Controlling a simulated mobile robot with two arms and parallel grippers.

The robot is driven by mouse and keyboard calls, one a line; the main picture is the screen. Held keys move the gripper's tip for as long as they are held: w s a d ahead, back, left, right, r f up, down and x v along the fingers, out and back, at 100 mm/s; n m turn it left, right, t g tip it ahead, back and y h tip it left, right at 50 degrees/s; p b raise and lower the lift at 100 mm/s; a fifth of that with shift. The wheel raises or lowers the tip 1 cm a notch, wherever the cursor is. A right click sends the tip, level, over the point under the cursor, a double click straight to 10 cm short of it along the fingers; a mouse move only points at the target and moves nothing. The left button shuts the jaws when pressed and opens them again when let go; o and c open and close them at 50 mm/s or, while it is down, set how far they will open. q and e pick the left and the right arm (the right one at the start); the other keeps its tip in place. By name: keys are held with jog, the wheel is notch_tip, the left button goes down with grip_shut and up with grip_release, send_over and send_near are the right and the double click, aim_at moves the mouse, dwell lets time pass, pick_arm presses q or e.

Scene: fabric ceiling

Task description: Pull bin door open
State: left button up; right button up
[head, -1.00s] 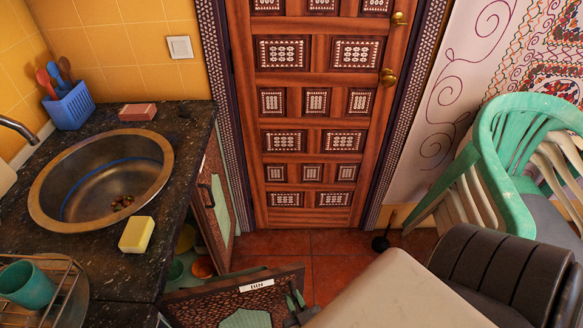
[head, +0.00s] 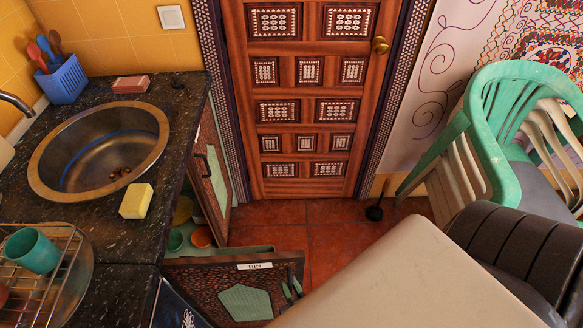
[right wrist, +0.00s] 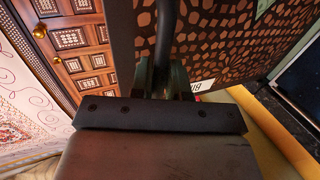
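The bin door (head: 195,285) is a brown patterned panel with a pale green inlay and a white label, at the lower centre of the head view. It stands swung out from the counter, with cabinet interior showing behind it. In the right wrist view the bin door (right wrist: 235,35) fills the upper right, its label upside down. My right gripper (head: 291,287) is at the door's right end, its fingers (right wrist: 163,82) on either side of the dark curved handle (right wrist: 164,35). It looks shut on the handle; the fingertips are partly hidden. My left gripper is not in view.
A second cabinet door (head: 212,170) stands open under the sink (head: 50,185). The counter (head: 100,240) is on the left. A stacked green chair (head: 490,160) stands right.

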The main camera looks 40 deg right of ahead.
jog(key=o, duration=0.3)
jog(key=s, duration=0.3)
jog(key=s+a+b, duration=0.1)
jog(key=s, duration=0.3)
jog(key=s+a+b, duration=0.1)
jog(key=s, duration=0.2)
jog(key=shift+s+a, duration=0.1)
jog(key=shift+s, duration=0.15)
